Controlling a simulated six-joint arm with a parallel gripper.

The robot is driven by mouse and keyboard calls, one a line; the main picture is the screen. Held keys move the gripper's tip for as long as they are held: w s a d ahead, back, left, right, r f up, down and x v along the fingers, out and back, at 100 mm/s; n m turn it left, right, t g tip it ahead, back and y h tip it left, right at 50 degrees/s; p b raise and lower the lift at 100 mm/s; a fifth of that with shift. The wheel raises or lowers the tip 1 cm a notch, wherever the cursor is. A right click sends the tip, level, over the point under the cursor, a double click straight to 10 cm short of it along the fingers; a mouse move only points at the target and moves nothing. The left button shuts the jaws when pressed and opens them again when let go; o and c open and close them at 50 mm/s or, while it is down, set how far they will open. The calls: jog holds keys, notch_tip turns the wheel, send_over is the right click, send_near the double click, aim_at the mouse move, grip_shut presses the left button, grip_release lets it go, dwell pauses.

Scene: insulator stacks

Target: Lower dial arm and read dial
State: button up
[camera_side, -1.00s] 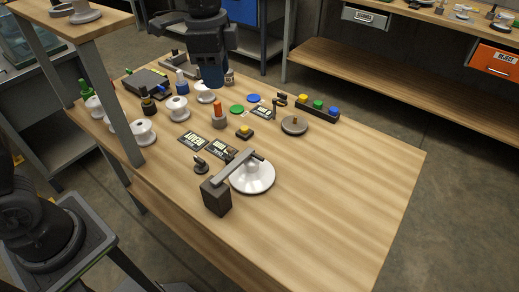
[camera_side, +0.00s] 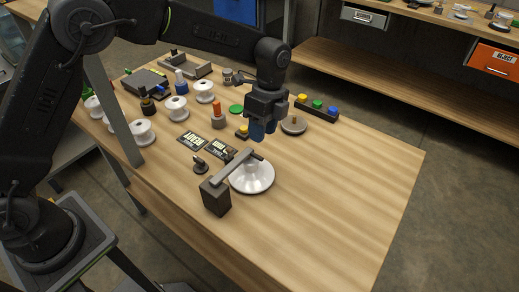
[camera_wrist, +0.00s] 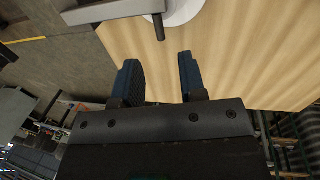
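The dial arm (camera_side: 228,168) is a grey bar on a dark block (camera_side: 215,196), reaching over a white disc-shaped insulator (camera_side: 254,178) on the table. The bar looks level, with a small dark pin at its free end; whether the pin touches the insulator I cannot tell. In the wrist view, the dial arm (camera_wrist: 110,11) and part of the insulator (camera_wrist: 183,12) show at the top edge. My gripper (camera_side: 263,131) is above the table, just behind the insulator. In the wrist view my gripper (camera_wrist: 160,75) has its blue fingers apart with nothing between them. A readable dial face is not visible.
A round grey piece (camera_side: 294,124) and a block with coloured buttons (camera_side: 317,107) stand right of my gripper. The table's right front (camera_side: 340,210) is clear.

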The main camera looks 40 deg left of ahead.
aim_at(259, 156)
jog(key=f, duration=0.3)
jog(key=s+f, duration=0.1)
jog(key=f, duration=0.2)
jog(key=shift+s+f, duration=0.15)
grip_shut()
dwell(0.3)
